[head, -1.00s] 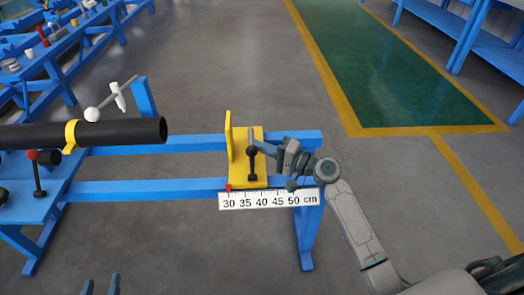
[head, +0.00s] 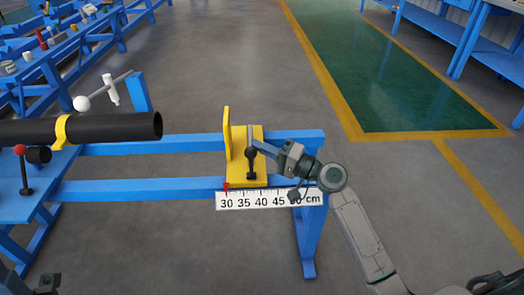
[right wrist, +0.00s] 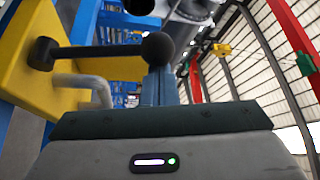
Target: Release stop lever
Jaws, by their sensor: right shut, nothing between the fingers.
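The stop lever (head: 251,163), black with a round ball knob on top, stands upright on the yellow stop (head: 228,140), which sits across the blue rails. My right gripper (head: 256,145) reaches in from the right, its fingertips at the knob. In the right wrist view the lever (right wrist: 100,51) lies across the picture, its ball just beyond my shut, empty fingers (right wrist: 160,88); whether they touch is unclear. Part of my left gripper (head: 35,284) shows at the bottom left edge; its fingers cannot be made out.
A white centimetre scale (head: 268,200) hangs on the front rail, with a red pointer (head: 226,186) near 30. A black pipe (head: 110,127) with a yellow band lies at left. A red-knobbed lever (head: 23,168) stands near it. The floor right of the frame is clear.

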